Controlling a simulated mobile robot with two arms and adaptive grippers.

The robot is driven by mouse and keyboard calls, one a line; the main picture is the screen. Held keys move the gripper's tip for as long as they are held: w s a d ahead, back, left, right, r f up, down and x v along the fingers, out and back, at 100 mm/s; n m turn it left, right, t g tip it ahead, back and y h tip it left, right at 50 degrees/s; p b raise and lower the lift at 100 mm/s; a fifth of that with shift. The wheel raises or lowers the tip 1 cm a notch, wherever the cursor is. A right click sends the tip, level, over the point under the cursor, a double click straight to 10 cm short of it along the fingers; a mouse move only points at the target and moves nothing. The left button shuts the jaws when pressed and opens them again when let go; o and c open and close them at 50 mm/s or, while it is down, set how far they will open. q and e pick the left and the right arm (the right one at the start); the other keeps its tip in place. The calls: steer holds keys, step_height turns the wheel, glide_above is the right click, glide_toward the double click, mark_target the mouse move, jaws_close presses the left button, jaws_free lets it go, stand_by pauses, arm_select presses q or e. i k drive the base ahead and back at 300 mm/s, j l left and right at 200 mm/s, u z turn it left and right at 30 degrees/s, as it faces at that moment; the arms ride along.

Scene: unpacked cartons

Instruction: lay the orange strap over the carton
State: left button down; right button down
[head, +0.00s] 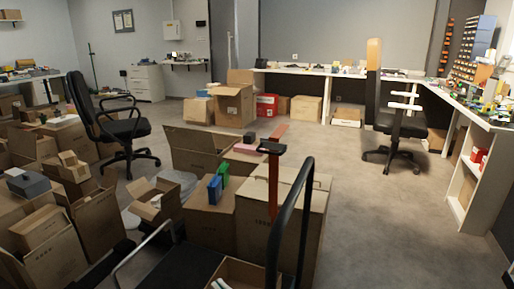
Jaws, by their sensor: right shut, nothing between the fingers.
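An orange-red strap (273,187) runs straight down just below a small black shape, in front of the large brown carton (306,204) at the centre. Another orange-red length (280,131) shows behind the black shape; whether the two are one piece is unclear. The black shape looks like my right gripper (272,148), above the carton's back left part. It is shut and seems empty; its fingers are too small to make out. Whether it touches the strap cannot be told. My left gripper is not in view.
A black curved bar (290,215) crosses in front of the carton. Blue and green boxes (219,183) stand on the neighbouring carton. Open cartons (85,215) crowd the left. Two office chairs (398,125) stand further back. The floor at right (400,215) is clear.

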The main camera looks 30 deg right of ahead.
mark_target(273, 146)
steer(key=i+j+z, duration=0.55)
steer(key=i+j, duration=0.4)
